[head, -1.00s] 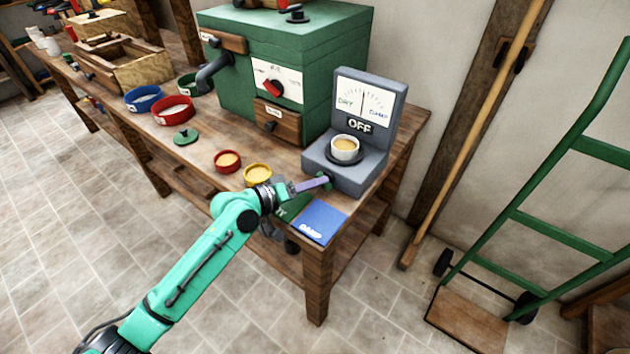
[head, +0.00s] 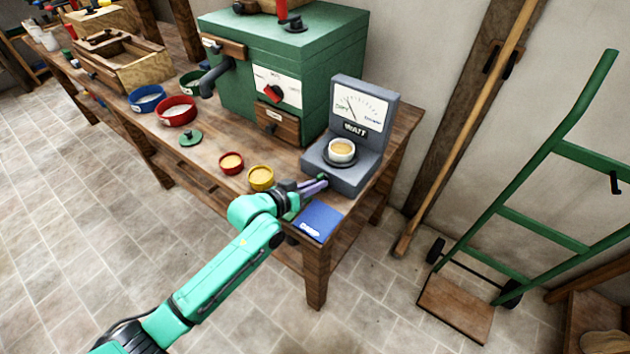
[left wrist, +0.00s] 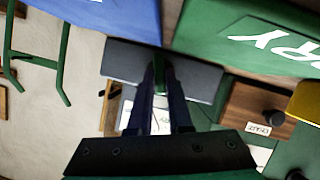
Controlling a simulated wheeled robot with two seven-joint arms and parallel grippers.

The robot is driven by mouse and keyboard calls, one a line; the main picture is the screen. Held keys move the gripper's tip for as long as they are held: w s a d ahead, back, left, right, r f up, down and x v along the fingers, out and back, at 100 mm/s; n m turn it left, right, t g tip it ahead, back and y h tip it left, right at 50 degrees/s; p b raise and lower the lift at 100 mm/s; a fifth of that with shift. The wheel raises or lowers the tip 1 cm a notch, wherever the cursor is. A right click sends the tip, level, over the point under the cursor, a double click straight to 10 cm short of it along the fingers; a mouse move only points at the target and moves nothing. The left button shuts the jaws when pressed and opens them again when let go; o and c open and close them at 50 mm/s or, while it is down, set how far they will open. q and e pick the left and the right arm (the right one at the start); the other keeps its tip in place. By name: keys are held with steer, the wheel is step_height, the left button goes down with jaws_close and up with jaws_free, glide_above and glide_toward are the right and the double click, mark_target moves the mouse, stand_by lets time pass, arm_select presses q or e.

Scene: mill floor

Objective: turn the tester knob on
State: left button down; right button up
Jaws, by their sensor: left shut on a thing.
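The grey tester (head: 368,142) stands at the right end of the wooden bench. Its display reads WAIT, and the needle of its dial leans left towards DRY. A white cup (head: 342,151) of pale grain-like stuff sits on its dark round plate. The small green knob (head: 324,178) is on the tester's front, mostly hidden by my fingers. My left gripper (head: 318,185) is shut on the knob; its two dark fingers (left wrist: 160,85) also show around it in the left wrist view. My right gripper is not in view.
A blue DAMP card (head: 319,222) lies in front of the tester, with a green DRY card (left wrist: 245,35) beside it. A yellow bowl (head: 261,178) and a small red bowl (head: 231,163) stand left of my gripper. A green mill box (head: 235,95) stands behind.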

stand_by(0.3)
arm_select(q)
steer(key=c, duration=0.8)
jaws_free()
steer(key=shift+c, duration=0.2)
steer(key=shift+a, duration=0.1)
steer(key=v, duration=1.4)
steer(key=shift+s, duration=0.2)
steer(key=shift+r, duration=0.1)
